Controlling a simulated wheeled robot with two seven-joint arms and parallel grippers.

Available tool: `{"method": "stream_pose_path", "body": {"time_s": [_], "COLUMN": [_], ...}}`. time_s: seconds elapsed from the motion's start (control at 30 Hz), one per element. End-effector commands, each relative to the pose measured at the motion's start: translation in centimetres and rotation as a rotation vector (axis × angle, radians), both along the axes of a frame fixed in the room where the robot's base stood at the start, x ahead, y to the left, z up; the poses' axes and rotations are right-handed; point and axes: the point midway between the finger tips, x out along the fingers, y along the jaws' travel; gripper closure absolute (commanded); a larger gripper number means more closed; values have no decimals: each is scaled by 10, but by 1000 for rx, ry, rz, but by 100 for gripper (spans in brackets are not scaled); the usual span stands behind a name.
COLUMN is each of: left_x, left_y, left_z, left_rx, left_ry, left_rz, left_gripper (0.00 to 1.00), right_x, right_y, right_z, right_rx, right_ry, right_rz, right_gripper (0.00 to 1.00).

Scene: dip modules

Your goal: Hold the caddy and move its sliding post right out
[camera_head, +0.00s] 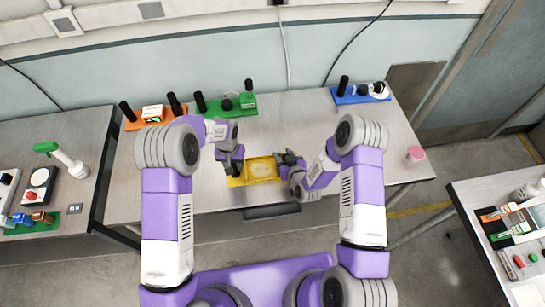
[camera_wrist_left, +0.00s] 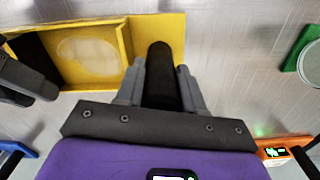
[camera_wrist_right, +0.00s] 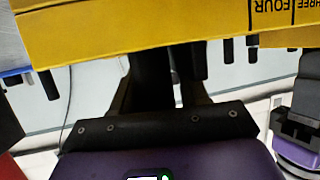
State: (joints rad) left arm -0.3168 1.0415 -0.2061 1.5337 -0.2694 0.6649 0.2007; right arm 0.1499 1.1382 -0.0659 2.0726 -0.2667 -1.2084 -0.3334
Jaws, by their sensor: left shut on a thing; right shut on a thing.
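The yellow caddy (camera_head: 262,169) lies near the table's front edge between my two grippers. In the left wrist view, its frame (camera_wrist_left: 122,42) surrounds a recess with a pale round patch. My left gripper (camera_head: 237,168) is at the caddy's left end, shut on a black upright post (camera_wrist_left: 160,75) on its yellow base. My right gripper (camera_head: 287,160) is at the caddy's right end. In the right wrist view, it is shut on a dark post (camera_wrist_right: 151,75), partly hidden by the yellow side (camera_wrist_right: 140,30). That side appears upside down, marked THREE and FOUR.
Behind stand an orange module (camera_head: 133,125), a green module (camera_head: 215,105) and a blue module (camera_head: 360,98), with black posts. A pink block (camera_head: 416,153) sits at the table's right. The table between the caddy and the blue module is clear.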

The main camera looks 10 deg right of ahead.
Motion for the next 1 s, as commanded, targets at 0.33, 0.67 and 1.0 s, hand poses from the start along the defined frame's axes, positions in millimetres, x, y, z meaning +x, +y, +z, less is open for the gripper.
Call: {"method": "stream_pose_path", "body": {"time_s": [0.33,0.67,1.0], "left_x": [-1,-1,0], "left_y": [1,1,0], "left_z": [0,0,0], "left_rx": [3,2,0], "left_ry": [4,3,2], "left_rz": [1,0,0], "left_gripper": [100,100,100], "right_x": [0,-1,-36], "right_y": [-6,-4,-12], "right_z": [-2,-1,15], "right_rx": [-9,-3,-4], "right_ry": [2,1,3], "right_rz": [-6,-2,-3], "right_gripper": [50,41,41]}}
